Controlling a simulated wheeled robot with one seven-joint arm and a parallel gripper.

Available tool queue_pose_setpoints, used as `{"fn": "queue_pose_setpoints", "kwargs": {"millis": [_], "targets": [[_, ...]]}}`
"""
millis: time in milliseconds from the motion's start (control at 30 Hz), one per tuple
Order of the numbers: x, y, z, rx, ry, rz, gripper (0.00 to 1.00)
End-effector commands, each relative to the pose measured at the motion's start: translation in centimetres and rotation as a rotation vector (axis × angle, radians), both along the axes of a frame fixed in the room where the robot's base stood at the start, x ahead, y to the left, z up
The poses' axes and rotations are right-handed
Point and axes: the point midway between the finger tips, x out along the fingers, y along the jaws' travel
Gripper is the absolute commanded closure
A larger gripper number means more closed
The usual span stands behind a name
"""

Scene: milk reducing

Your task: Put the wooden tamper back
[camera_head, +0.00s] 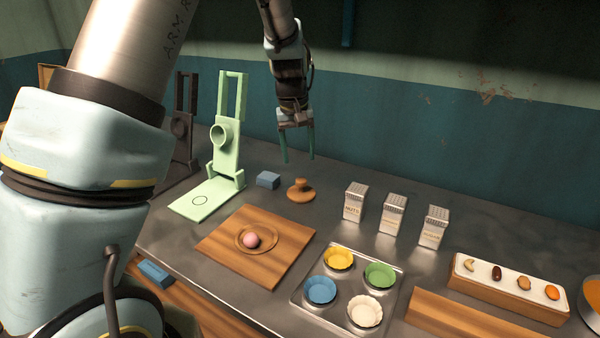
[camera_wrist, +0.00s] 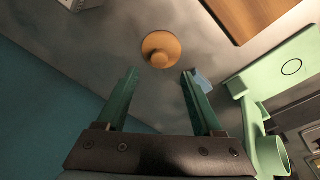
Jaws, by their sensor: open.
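The wooden tamper (camera_head: 300,190) stands on the grey metal counter, a wide round base with a small knob on top. In the wrist view the tamper (camera_wrist: 161,47) lies beyond the fingertips, roughly centred between them. My gripper (camera_head: 297,158) is open and empty, pointing down in the air above the tamper. Its two green fingers also show in the wrist view (camera_wrist: 160,75), apart from the tamper.
A blue block (camera_head: 268,180) sits left of the tamper, by a green press stand (camera_head: 227,150). Silver boxes (camera_head: 394,213) stand to the right. A wooden board (camera_head: 270,277) with a pink ball (camera_head: 251,240) and a tray of coloured cups (camera_head: 299,297) lie in front.

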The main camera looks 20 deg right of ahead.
Motion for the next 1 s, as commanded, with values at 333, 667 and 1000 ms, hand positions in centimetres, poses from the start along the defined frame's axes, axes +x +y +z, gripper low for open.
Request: {"fn": "queue_pose_setpoints", "kwargs": {"millis": [333,667,1000], "targets": [[-0.3,0.4,3.4,0.001,0.0,0.0,0.32],[0.1,6.9,3.5,0.007,0.002,0.05,0.32],[-6.7,26.8,2.0,0.05,-0.021,0.153,0.32]]}}
